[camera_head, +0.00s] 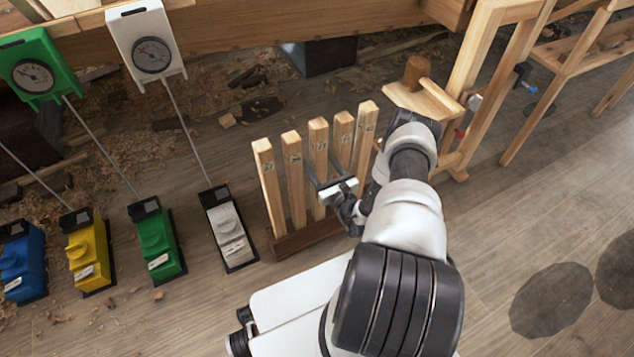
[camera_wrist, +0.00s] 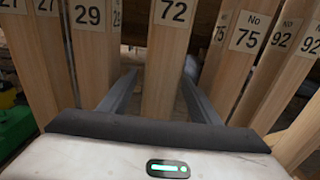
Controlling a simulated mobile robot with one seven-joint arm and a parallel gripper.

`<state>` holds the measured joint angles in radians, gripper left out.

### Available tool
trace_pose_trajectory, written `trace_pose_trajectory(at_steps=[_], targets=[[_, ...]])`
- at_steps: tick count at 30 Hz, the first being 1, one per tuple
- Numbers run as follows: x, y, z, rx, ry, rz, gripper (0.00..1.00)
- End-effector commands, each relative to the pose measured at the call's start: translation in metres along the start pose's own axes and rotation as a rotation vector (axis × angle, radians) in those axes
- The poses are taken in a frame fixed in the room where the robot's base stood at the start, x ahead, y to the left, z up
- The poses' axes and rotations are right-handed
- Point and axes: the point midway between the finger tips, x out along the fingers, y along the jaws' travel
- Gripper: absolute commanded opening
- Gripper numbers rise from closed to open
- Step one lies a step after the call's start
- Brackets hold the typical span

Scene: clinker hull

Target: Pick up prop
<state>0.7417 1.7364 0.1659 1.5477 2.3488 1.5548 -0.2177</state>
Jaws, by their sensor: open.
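Several square wooden props stand upright side by side in a dark wooden base (camera_head: 306,237), centre in the head view. In the wrist view they bear the labels 27, 29, 72, 75 and 92. The prop marked 72 (camera_wrist: 168,75) is in the middle; it also shows in the head view (camera_head: 318,140). My gripper (camera_head: 326,176) is open at about mid-height of the props, its fingers (camera_wrist: 157,85) either side of prop 72. I see gaps between fingers and prop; whether either touches is unclear. Prop 29 (camera_wrist: 90,60) and prop 75 (camera_wrist: 236,65) stand close outside the fingers.
White (camera_head: 230,235), green (camera_head: 155,240), yellow (camera_head: 88,255) and blue (camera_head: 22,262) blocks, with rods running up to dials, stand left. A wooden frame (camera_head: 478,60) stands at the upper right.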

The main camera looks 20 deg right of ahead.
Motion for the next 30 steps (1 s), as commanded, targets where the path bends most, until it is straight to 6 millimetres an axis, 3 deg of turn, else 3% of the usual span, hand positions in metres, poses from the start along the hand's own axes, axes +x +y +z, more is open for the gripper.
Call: trace_pose_trajectory(at_steps=[10, 21, 30], targets=[[0.0008, 0.0016, -0.0001, 0.0, 0.0, -0.003, 0.57], [0.0008, 0.0015, -0.0001, 0.0, 0.0, -0.003, 0.0], [0.0016, 0.0011, 0.0018, -0.001, -0.004, -0.003, 0.0]])
